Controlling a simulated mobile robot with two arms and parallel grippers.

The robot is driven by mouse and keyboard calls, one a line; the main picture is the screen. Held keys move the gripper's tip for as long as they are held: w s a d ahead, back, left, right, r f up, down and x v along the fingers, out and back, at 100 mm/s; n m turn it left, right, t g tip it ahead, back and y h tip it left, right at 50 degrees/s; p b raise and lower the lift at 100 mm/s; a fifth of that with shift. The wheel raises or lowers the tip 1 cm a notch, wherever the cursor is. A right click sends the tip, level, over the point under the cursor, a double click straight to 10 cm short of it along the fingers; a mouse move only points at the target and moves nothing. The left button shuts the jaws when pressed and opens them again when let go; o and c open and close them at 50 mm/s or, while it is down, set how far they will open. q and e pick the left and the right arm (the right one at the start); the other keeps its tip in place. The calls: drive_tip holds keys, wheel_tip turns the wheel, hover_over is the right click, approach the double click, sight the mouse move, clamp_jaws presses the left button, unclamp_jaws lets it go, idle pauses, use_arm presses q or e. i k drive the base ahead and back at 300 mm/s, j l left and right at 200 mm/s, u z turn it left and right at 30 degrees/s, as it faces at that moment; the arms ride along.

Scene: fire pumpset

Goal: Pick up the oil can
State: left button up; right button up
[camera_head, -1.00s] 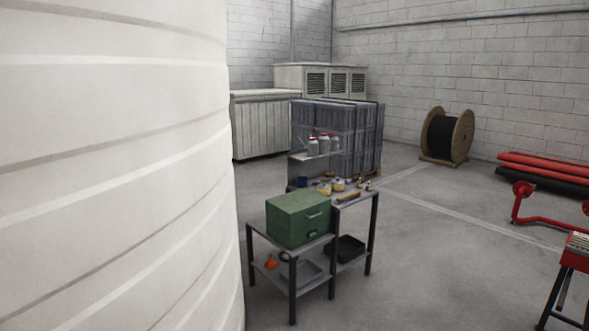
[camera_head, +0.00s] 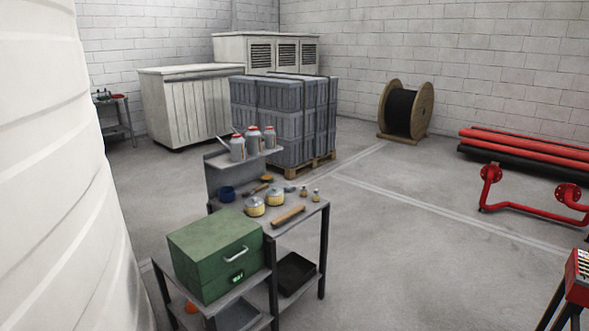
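I cannot tell for sure which thing is the oil can. Grey cans with red tops stand on the raised shelf of the workbench; the left can (camera_head: 237,148) seems to have a thin pale spout pointing up left. The middle can (camera_head: 253,140) and the right can (camera_head: 270,137) stand beside it. A small orange item (camera_head: 191,307) sits on the bench's lower shelf, mostly hidden and too small to identify. Neither of my grippers is in view.
A large white tank (camera_head: 55,190) stands close on the left. A red stand is at lower right. Floor (camera_head: 420,260) right of the bench is clear.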

sight(237, 147)
drive_tip(key=i+u, duration=0.1)
drive_tip(key=i, duration=0.55)
drive_tip(key=i+l, duration=0.15)
drive_tip(key=i, duration=0.55)
drive_tip(key=i+l+u, duration=0.15)
drive_tip(key=i, duration=0.5)
drive_tip(key=i+l, duration=0.1)
drive_tip(key=i, duration=0.55)
drive_tip(key=i+u, duration=0.2)
drive_tip(key=u, duration=0.25)
